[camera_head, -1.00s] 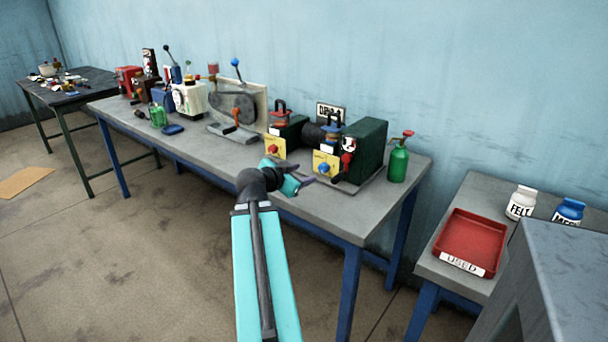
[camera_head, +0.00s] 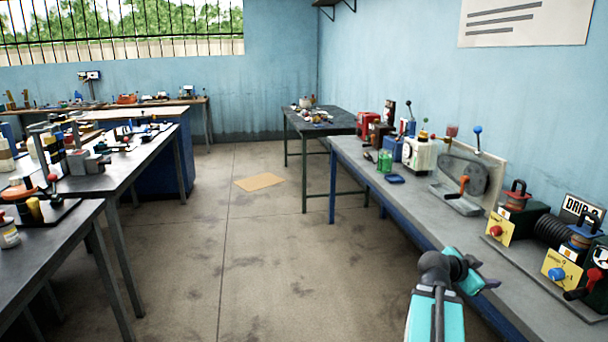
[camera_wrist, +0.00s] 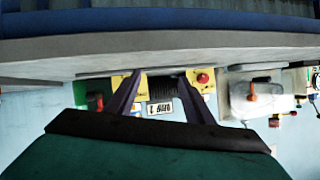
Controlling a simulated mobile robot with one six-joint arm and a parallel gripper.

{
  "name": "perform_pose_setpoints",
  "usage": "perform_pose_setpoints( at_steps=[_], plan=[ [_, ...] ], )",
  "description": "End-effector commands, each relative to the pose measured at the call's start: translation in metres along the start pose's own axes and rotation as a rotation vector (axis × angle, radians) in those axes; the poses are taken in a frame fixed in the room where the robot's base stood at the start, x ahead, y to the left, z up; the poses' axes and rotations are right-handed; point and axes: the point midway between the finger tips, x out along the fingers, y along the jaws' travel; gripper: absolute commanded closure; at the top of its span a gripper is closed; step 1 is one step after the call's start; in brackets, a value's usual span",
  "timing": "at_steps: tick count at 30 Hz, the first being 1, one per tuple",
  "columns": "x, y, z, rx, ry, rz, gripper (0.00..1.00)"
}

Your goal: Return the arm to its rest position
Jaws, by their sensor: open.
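My gripper (camera_head: 488,284) is at the lower right of the head view, by the front edge of the long workbench (camera_head: 410,208). Its jaws are apart with nothing between them. In the wrist view my gripper (camera_wrist: 160,84) shows two separated dark fingers, and the picture is upside down. Past the fingers are the drip rig's yellow panels and the sign (camera_wrist: 160,108). My arm reaches up from the bottom edge of the head view, bent at the wrist.
Benches with tools line the left, including one with a grey top (camera_head: 120,160). A dark table (camera_head: 335,125) stands beyond the long workbench. A tan sheet (camera_head: 259,182) lies on the floor.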

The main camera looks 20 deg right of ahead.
Motion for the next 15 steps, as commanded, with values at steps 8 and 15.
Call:
perform_pose_setpoints(
  at_steps=[8,15],
  plan=[
    [-0.029,-0.045,0.116,-0.135,-0.122,-0.067,0.52],
    [-0.06,-0.059,0.215,-0.238,-0.239,-0.103,0.52]
  ],
)
